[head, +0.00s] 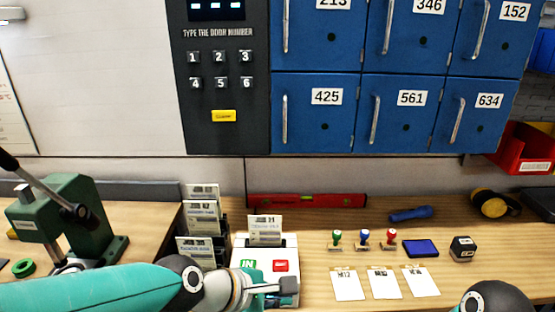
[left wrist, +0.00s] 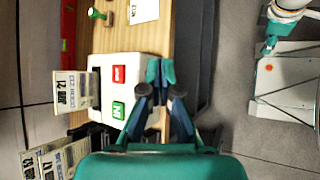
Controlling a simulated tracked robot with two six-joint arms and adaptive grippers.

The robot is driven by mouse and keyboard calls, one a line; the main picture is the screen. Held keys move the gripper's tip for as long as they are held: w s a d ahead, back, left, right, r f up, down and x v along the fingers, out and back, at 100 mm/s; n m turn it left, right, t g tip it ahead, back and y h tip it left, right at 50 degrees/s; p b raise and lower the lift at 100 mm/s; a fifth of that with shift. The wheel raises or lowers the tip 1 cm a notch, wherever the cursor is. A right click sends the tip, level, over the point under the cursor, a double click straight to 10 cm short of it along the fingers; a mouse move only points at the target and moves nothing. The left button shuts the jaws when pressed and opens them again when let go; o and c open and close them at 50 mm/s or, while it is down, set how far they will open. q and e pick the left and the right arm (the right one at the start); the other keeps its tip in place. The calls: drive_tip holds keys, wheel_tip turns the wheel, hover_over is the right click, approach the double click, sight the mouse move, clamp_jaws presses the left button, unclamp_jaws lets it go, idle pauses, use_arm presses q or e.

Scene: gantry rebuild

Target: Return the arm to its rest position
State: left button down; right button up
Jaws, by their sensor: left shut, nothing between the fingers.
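My left arm (head: 90,290) comes in from the left along the front of the bench. My left gripper (head: 284,288) is shut and empty, in front of the lower part of the white time clock (head: 290,243). In the left wrist view my left gripper (left wrist: 160,72) shows its fingertips together beside the white time clock (left wrist: 110,68), with nothing between them. The clock has a green IN button and a red button, and a card (head: 265,230) stands in its top. At the bottom right of the head view, part of my right arm shows; its gripper is out of view.
A card rack (head: 200,225) stands left of the clock, and a green press (head: 65,220) stands farther left. Several stamps, an ink pad (head: 421,248) and paper cards (head: 386,283) lie to the right. Blue lockers (head: 320,112) and a keypad (head: 224,80) are above.

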use_arm(q)
drive_tip(key=s+a+f+n+g+y, duration=0.15)
drive_tip(key=a+f, duration=0.35)
drive_tip(key=f, duration=0.7)
drive_tip(key=s+a+f+g+y, duration=0.1)
drive_tip(key=s+a+f+g, duration=0.3)
drive_tip(key=f, duration=0.8)
drive_tip(key=s+a+f+m, duration=0.3)
drive_tip(key=s+f+m, duration=0.6)
drive_tip(key=f+m, duration=0.4)
drive_tip(key=m+y, duration=0.1)
drive_tip(key=m, duration=0.1)
drive_tip(key=shift+s+a+f+m+t, duration=0.25)
drive_tip(key=shift+a+f+m+t, duration=0.05)
drive_tip(key=shift+f+m+t, duration=0.05)
